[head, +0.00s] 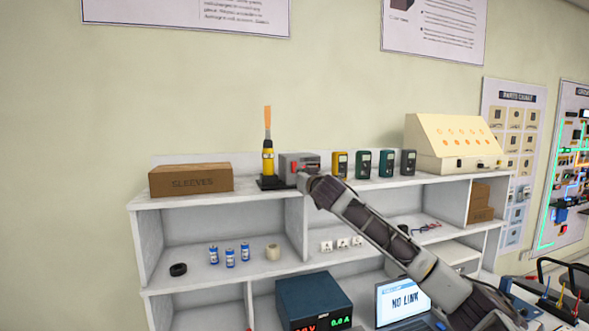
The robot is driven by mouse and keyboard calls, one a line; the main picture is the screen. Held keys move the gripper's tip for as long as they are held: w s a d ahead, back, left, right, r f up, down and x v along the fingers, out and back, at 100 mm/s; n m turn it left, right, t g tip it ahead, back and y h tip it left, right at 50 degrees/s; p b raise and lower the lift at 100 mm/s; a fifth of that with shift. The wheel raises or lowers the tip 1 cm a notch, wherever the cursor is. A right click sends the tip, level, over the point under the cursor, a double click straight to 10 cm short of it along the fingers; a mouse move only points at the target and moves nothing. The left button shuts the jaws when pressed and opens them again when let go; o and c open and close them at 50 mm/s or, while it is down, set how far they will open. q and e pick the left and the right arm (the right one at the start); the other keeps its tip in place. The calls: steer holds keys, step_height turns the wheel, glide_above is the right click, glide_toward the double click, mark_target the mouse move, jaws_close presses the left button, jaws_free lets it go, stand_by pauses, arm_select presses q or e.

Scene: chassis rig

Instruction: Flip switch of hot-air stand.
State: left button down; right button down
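The hot-air stand (267,163) is on the top shelf, a yellow holder with an orange upright tip on a black base. A grey box (311,158) with a small red part (294,167) on its left side stands just right of it; I cannot tell whether the red part is the switch. My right arm reaches up from the lower right. Its end, with the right gripper (304,181), is in front of the grey box's lower edge. The fingers are too small and covered to make out, and contact cannot be told. My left gripper is not in view.
A brown SLEEVES box (191,181) stands left on the top shelf (222,196). Several handheld meters (363,164) and a cream sloped panel box (450,145) stand to the right. Below are blue cans (230,257), a power supply (313,300) and a laptop (405,300).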

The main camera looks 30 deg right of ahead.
steer(key=shift+p+x, duration=1.2)
steer(key=shift+x, duration=0.9)
stand_by(1.8)
steer(key=b+v, duration=0.4)
steer(key=v, duration=0.4)
stand_by(1.0)
steer(key=shift+w, duration=0.1)
stand_by(0.4)
